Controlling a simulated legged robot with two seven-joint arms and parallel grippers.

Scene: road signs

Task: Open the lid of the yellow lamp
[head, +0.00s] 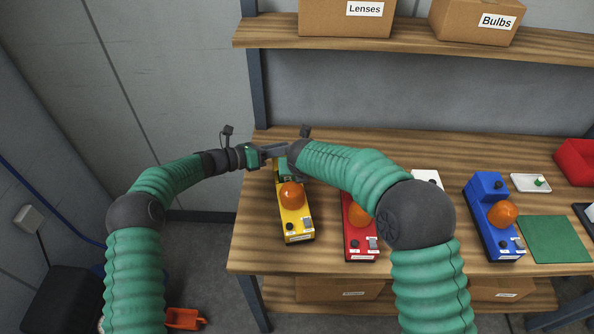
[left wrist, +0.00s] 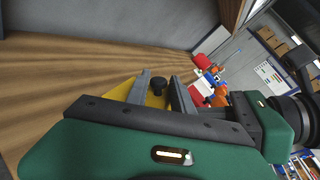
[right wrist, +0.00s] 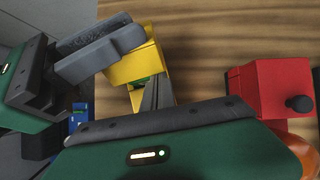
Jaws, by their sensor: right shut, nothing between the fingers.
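The yellow lamp (head: 297,225) with an orange dome stands at the left end of the bench. Its far end is partly hidden by my grippers. In the right wrist view its yellow cover (right wrist: 135,66) looks raised, with a green part showing beneath. My left gripper (head: 266,153) is at the lamp's far end. In the left wrist view its fingers (left wrist: 160,92) are apart, with a black knob (left wrist: 157,84) between or just beyond them. My right gripper (right wrist: 152,93) is shut and empty, its tips close to the gap below the cover.
A red lamp (head: 360,238) stands right of the yellow one, partly behind my right arm. A blue lamp (head: 490,215), a green mat (head: 555,239) and a white tray (head: 530,183) lie further right. A shelf (head: 420,35) with boxes hangs above.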

